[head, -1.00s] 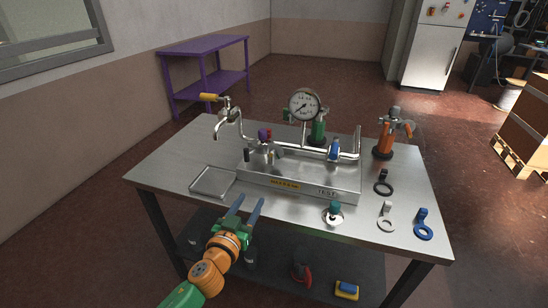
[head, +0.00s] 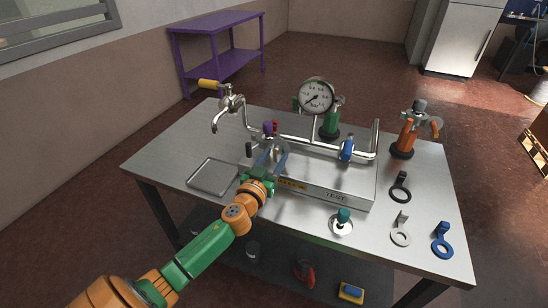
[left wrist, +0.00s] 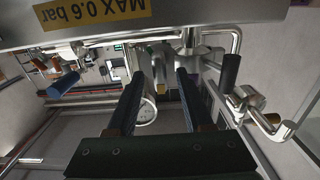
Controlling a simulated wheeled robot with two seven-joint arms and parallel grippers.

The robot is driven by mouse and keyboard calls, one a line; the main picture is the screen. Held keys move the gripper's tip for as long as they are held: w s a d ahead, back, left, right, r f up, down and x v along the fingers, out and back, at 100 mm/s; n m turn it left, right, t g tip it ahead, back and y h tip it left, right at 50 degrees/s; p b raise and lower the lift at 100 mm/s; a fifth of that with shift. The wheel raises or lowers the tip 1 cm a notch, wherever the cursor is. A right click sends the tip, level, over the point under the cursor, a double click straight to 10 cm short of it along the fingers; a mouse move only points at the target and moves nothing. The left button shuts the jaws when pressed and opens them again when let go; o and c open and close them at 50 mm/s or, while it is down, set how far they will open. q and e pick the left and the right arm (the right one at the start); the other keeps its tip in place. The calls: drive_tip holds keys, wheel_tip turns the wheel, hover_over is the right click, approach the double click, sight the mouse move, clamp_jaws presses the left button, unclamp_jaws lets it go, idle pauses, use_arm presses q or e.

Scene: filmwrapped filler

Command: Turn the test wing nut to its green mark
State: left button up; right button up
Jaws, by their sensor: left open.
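The test rig (head: 330,193) is a grey metal box with a TEST label and a yellow label, carrying pipework. My left gripper (head: 272,155) is open, its two blue fingers reaching over the rig's front left part, near a purple knob (head: 268,128). In the left wrist view the open fingers (left wrist: 160,76) have nothing gripped between them; a silver fitting (left wrist: 190,42) shows by the right finger's tip. I cannot make out the wing nut or its green mark for certain; the fingers partly cover that area. My right gripper is not in view.
A pressure gauge (head: 316,96) rises behind the rig, and a blue valve handle (head: 347,150) is on its right. A tap (head: 228,104) and a shallow tray (head: 213,177) are at left. An orange device (head: 407,135) and loose tags (head: 442,240) are at right.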

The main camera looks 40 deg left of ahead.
use_arm(q)
drive_tip(key=shift+s, duration=0.1)
clamp_jaws()
